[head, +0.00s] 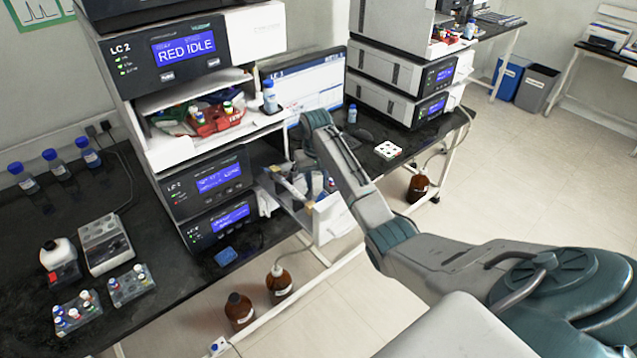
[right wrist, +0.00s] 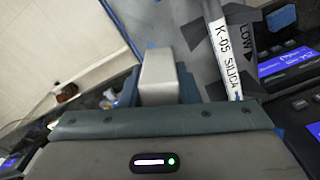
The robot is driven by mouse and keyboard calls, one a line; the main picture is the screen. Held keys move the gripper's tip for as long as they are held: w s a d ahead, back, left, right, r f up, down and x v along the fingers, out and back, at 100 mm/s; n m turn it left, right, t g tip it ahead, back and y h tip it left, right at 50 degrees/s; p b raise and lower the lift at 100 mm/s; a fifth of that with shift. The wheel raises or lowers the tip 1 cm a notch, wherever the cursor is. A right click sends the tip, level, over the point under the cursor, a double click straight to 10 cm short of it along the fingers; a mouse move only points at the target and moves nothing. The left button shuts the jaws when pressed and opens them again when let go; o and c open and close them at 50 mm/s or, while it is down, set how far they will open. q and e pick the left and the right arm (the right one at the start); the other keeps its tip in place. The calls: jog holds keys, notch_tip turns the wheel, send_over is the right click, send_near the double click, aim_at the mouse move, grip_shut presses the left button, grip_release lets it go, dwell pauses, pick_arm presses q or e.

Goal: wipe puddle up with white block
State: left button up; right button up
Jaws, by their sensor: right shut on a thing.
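My right gripper (head: 292,190) reaches in beside the open compartment of the instrument stack. In the right wrist view, a pale white block (right wrist: 158,72) stands between its dark fingers, and the gripper is shut on it. In the head view the block cannot be told apart from the clutter around the gripper. I cannot make out a puddle in either view; the surface under the gripper is largely hidden. My left gripper is not in view.
A column labelled K-05 SILICA (right wrist: 226,50) is close beside the gripper. Brown bottles (head: 239,310) stand on the floor. Vial racks (head: 130,286) are at left.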

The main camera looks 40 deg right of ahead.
jog(key=shift+w+f+b, duration=0.1)
jog(key=shift+w+b, duration=0.4)
jog(key=shift+w, duration=0.45)
jog(key=shift+s+p, duration=0.85)
jog(key=shift+s, duration=0.05)
jog(key=shift+s+d, duration=0.1)
jog(key=shift+s, duration=0.4)
jog(key=shift+s+r, duration=0.2)
jog(key=shift+s, duration=0.55)
jog(key=shift+w+f+b, duration=0.15)
jog(key=shift+w+b, duration=0.65)
jog(key=shift+w, duration=1.4)
jog(key=shift+s+p, duration=0.35)
jog(key=shift+p, duration=0.05)
jog(key=shift+s+r+p, duration=0.2)
jog(key=shift+s+p, duration=0.25)
jog(key=shift+s, duration=0.3)
jog(key=shift+s+f, duration=0.1)
jog(key=shift+s, duration=1)
jog(key=shift+w+b, duration=0.3)
jog(key=shift+w, duration=0.9)
jog(key=shift+w+f+b, duration=0.1)
jog(key=shift+w+b, duration=0.4)
jog(key=shift+w, duration=0.5)
jog(key=shift+s+p, duration=0.75)
jog(key=shift+s, duration=1.5)
jog(key=shift+w, duration=1.25)
jog(key=shift+w+b, duration=0.75)
jog(key=shift+w, duration=0.3)
